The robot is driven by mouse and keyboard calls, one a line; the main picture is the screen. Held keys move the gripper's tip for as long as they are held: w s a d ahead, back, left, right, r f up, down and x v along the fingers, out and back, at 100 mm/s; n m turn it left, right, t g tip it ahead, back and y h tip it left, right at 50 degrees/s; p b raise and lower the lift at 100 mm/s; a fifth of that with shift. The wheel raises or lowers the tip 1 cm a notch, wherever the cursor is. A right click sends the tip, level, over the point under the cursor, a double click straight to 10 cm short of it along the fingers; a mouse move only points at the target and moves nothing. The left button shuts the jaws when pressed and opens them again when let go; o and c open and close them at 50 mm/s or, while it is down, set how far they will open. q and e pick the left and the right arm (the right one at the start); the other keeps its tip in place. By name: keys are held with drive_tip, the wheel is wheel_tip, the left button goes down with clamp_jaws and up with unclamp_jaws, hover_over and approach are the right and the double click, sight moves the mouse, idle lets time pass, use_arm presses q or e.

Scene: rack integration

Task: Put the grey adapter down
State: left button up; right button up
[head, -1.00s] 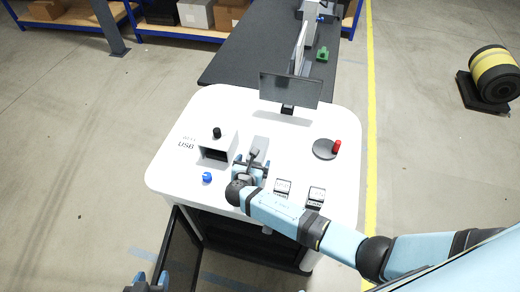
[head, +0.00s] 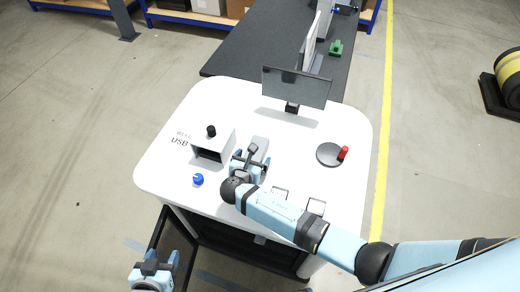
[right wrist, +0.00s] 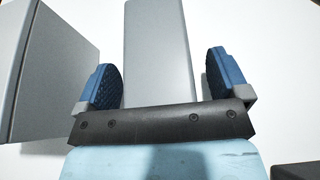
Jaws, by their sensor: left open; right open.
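The grey adapter (head: 262,145) is a plain grey block on the white table top, right of the box marked USB. In the right wrist view the adapter (right wrist: 158,50) lies between the two blue finger pads, with a gap on each side. My right gripper (head: 250,163) is open around it and low over the table; the arm partly hides the adapter in the head view. My left gripper (head: 155,268) is open and empty, below the table's front edge near a dark open door.
The grey USB box (head: 213,142) with a black knob stands close left. A blue knob (head: 198,179), a red-handled disc (head: 331,155), two small framed items and a monitor (head: 297,87) are on the white table (head: 225,95). A dark bench (head: 265,45) lies behind.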

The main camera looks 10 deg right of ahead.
drive_tip(key=shift+s+a+r, duration=0.1)
drive_tip(key=shift+a, duration=0.05)
drive_tip(key=shift+c, duration=0.9)
drive_tip(key=c, duration=1.1)
